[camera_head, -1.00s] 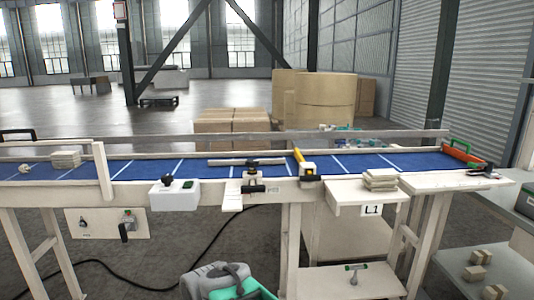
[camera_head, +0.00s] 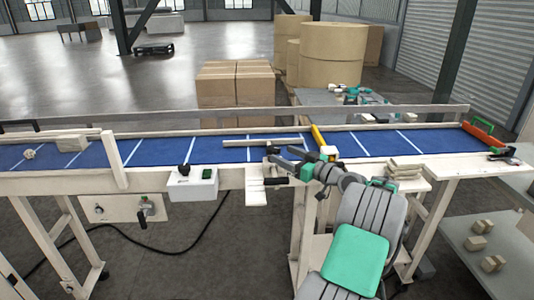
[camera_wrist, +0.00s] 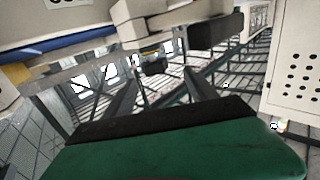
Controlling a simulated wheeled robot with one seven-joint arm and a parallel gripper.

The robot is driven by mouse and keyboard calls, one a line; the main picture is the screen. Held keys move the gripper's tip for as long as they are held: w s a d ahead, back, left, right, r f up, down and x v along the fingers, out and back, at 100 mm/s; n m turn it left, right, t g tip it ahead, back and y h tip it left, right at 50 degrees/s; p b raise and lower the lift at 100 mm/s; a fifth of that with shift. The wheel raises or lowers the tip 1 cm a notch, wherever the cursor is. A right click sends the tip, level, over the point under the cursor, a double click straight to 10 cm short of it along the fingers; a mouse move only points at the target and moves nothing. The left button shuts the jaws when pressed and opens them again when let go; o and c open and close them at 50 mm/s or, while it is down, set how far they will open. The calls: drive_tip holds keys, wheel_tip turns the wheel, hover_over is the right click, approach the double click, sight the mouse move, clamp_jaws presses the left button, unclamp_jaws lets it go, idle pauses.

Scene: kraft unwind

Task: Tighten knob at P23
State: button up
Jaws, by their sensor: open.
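No P23 label is readable, so I cannot tell for certain which knob it marks. A black knob-like handle (camera_head: 277,181) sticks out from the pale bracket at the conveyor's front rail, above a small white plate (camera_head: 256,192). My gripper (camera_head: 284,160) is at this bracket, just above and behind the handle, and hides much of it. In the wrist view a dark cylindrical part (camera_wrist: 215,38) hangs by a pale block, ahead of my open gripper (camera_wrist: 162,88). Nothing shows between the fingers. Contact cannot be told.
A white control box (camera_head: 193,185) with a black knob and green switch is left on the front rail. A yellow-handled part (camera_head: 322,142) stands close right of my gripper. Pale blocks (camera_head: 404,167) are farther right. The blue belt (camera_head: 220,150) lies behind.

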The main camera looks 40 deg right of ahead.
sight(278, 152)
drive_tip(key=shift+s+d+f, duration=0.2)
drive_tip(key=shift+d+f, duration=0.05)
drive_tip(key=shift+f, duration=0.15)
drive_tip(key=shift+w+d+r, duration=0.1)
drive_tip(key=shift+w, duration=0.2)
drive_tip(key=w, duration=0.2)
drive_tip(key=w+p, duration=0.1)
drive_tip(key=w, duration=0.1)
drive_tip(key=w+a+p, duration=0.1)
drive_tip(key=w, duration=0.2)
drive_tip(key=shift+c, duration=0.5)
drive_tip(key=c, duration=1.3)
